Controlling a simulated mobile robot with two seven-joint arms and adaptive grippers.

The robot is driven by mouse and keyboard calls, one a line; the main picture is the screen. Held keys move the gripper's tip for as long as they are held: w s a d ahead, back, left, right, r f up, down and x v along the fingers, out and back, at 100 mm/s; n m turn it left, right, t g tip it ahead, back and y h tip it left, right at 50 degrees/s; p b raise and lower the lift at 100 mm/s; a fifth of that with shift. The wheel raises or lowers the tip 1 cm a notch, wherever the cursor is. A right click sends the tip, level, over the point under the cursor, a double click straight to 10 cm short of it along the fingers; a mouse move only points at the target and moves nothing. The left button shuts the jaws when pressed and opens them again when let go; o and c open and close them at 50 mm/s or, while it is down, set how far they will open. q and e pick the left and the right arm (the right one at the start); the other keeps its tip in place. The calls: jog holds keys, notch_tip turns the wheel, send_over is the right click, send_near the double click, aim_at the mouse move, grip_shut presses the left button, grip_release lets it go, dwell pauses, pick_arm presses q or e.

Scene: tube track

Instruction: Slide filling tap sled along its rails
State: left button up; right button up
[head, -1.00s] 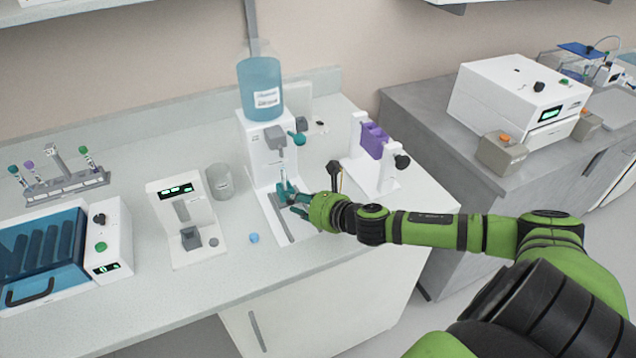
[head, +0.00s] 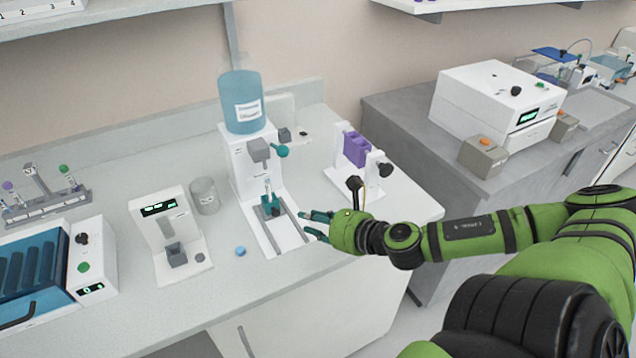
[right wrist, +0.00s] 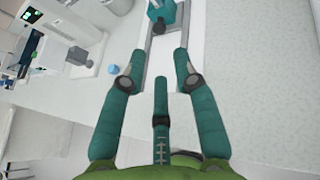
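The filling tap (head: 259,150) is a white stand with a grey spout block and a teal knob, under a large blue bottle (head: 243,104). Its teal sled (head: 270,208) sits on two grey rails (head: 292,228) near the stand, below the spout. A small upright piece, perhaps a tube, stands at the sled. My right gripper (head: 308,222) is just right of the rails, apart from the sled. In the right wrist view, the right gripper (right wrist: 158,70) has its fingers spread with nothing between the tips; the sled (right wrist: 163,14) is beyond them at the top. My left gripper is out of view.
A white device with a green display (head: 165,235) and a grey cup (head: 205,196) stand left of the tap. A small blue cap (head: 240,251) lies on the counter. A white stand with a purple block (head: 355,148) is to the right.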

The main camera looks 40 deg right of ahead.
jog(key=shift+s+r, duration=0.25)
jog(key=shift+s, duration=0.3)
dwell(0.5)
